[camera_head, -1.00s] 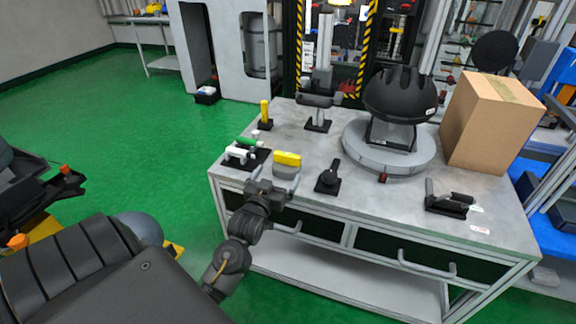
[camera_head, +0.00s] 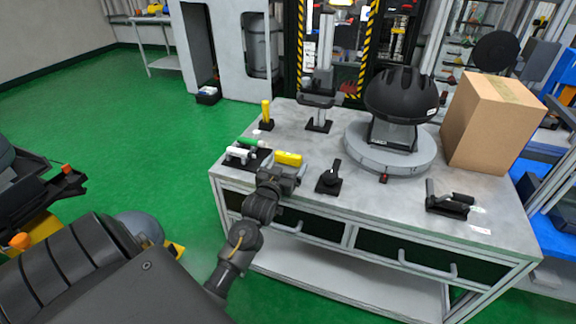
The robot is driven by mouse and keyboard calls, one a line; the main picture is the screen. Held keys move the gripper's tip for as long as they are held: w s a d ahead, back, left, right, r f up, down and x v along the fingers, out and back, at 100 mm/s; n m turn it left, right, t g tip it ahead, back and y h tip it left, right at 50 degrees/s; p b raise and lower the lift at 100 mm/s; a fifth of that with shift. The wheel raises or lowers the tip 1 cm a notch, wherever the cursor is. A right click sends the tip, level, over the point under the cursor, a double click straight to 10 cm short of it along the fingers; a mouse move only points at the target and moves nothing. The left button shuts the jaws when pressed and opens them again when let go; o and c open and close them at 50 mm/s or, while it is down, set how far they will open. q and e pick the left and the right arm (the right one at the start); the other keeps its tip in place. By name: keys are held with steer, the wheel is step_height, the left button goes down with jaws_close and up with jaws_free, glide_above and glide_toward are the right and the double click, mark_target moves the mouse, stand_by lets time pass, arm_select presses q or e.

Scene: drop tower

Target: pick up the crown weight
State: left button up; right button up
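No object is labelled as the crown weight, and I cannot tell for sure which one it is. A yellow block (camera_head: 288,158) lies near the front left edge of the grey workbench (camera_head: 330,218). My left gripper (camera_head: 284,174) is at that edge, right in front of the yellow block. It hides what is just below the block. Its fingers are too small and dark to tell whether they are open or touch the block. My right gripper is not in view.
A black rack with white and green cylinders (camera_head: 243,153) lies left of the yellow block. A yellow upright piece (camera_head: 266,113) stands behind. A black helmet (camera_head: 400,95) sits over a round grey base (camera_head: 410,160), with a cardboard box (camera_head: 490,122) to the right.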

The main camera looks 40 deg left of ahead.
arm_select(q)
steer(key=c, duration=1.6)
steer(key=shift+o, duration=0.2)
steer(key=shift+r, duration=0.1)
steer(key=shift+r, duration=0.1)
